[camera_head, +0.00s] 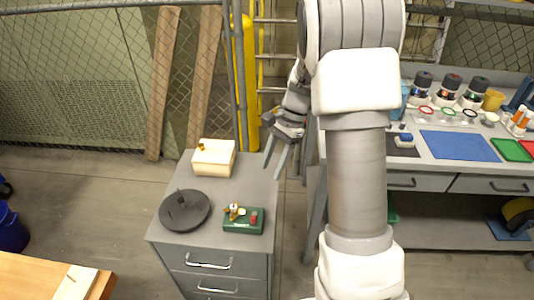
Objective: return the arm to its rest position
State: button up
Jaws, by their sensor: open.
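My gripper (277,163) is open and empty. Its two grey fingers point down over the back right edge of the grey drawer cabinet (211,258), apart from the things on top. My white and grey arm stands large in the middle right of the view and hides part of the scene behind it. It is bent, with the forearm reaching to the left of the upper links.
The cabinet top holds a cream box (214,158), a dark round disc (184,211) and a green block with small fittings (243,221). A workbench (452,157) with a blue mat (459,145) stands right. A wooden table (32,277) is at lower left.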

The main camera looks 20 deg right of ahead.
jog(key=s+a+r+n+t+h, duration=0.25)
jog(key=s+r+n, duration=0.45)
jog(key=r, duration=0.6)
jog(key=s+a+r+n+t+p, duration=0.1)
jog(key=s+r+n+t, duration=0.1)
jog(key=s, duration=0.5)
jog(key=s+a+r+n+t+h, duration=0.1)
jog(key=s+r+n+t, duration=0.1)
jog(key=s, duration=0.5)
jog(key=r+n, duration=0.1)
jog(key=n, duration=0.1)
jog(key=shift+r+n+t+p, duration=0.3)
jog(key=shift+t+p, duration=0.05)
jog(key=shift+a+h, duration=0.1)
jog(key=shift+h, duration=0.15)
